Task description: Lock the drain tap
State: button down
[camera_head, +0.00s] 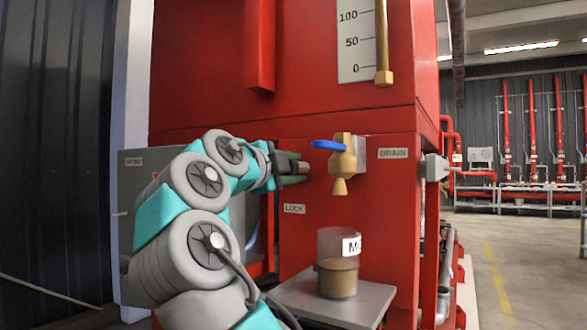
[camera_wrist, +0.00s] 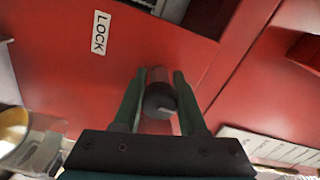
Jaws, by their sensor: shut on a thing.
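The brass drain tap (camera_head: 342,163) with a blue lever (camera_head: 328,145) sits on the red housing beside the DRAIN label (camera_head: 393,153). The lever points left, roughly level. My gripper (camera_head: 300,170) is left of the tap, above the LOCK label (camera_head: 294,208). In the wrist view, my gripper (camera_wrist: 158,95) has its two green fingers on either side of a dark round-ended lock knob (camera_wrist: 159,98) and is shut on it. The knob's far end is hard to make out, and the head view mostly hides it behind the fingers. The LOCK label also shows in the wrist view (camera_wrist: 100,33).
A clear cup (camera_head: 338,280) of brown liquid stands on a grey shelf (camera_head: 340,308) below the tap. A gauge plate (camera_head: 355,40) with a brass fitting is above. A grey box (camera_head: 145,165) is left of the housing. Open floor lies at right.

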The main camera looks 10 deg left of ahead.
dwell(0.4)
jog(key=shift+c, duration=2.3)
grip_release()
jog(key=v, duration=0.7)
jog(key=shift+s, duration=0.35)
jog(key=shift+s+a, duration=0.1)
jog(key=shift+a, duration=0.05)
